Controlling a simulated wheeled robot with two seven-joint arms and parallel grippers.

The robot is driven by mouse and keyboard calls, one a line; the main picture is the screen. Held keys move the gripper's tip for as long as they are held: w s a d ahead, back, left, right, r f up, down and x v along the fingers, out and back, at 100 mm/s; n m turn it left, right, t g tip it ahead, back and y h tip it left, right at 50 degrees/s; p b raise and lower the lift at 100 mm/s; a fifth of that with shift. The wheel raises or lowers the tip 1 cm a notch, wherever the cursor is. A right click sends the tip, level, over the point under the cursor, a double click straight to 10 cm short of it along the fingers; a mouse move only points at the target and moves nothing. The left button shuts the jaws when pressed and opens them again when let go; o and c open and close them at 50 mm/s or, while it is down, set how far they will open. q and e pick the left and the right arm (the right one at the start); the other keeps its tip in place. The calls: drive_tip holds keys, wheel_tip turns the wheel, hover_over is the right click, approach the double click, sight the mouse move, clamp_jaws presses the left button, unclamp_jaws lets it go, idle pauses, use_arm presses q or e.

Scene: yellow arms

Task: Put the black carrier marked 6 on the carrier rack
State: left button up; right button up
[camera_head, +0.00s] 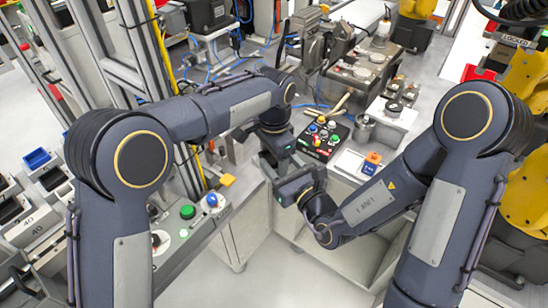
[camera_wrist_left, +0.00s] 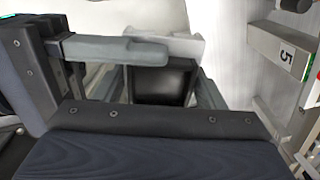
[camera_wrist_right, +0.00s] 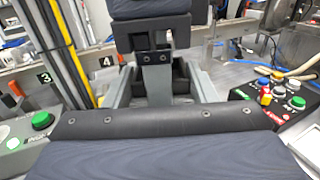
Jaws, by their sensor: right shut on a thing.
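The black carrier (camera_wrist_left: 160,85) is an open dark box in the left wrist view; I see no number on it. My right gripper (camera_wrist_right: 162,88) is shut on it, with its grey fingers on both sides. My left gripper (camera_wrist_left: 160,92) is at the same carrier; its fingers stand apart on either side and look open. In the head view the right gripper (camera_head: 281,168) is low in the middle, and the carrier is mostly hidden by the arms. A grey bar marked 5 (camera_wrist_left: 280,50) shows at right in the left wrist view; I cannot tell whether it is the rack.
Small signs 3 (camera_wrist_right: 44,78) and 4 (camera_wrist_right: 107,62) stand along a bench edge. A button panel (camera_head: 322,138) is just beyond the grippers. A green button (camera_head: 187,211) is on the left bench. Trays (camera_head: 40,225) stand at far left. Open floor (camera_head: 255,280) lies in front.

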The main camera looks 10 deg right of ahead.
use_arm(q)
drive_tip(key=c, duration=0.5)
use_arm(e)
drive_tip(key=o, duration=1.3)
drive_tip(key=shift+c, duration=0.2)
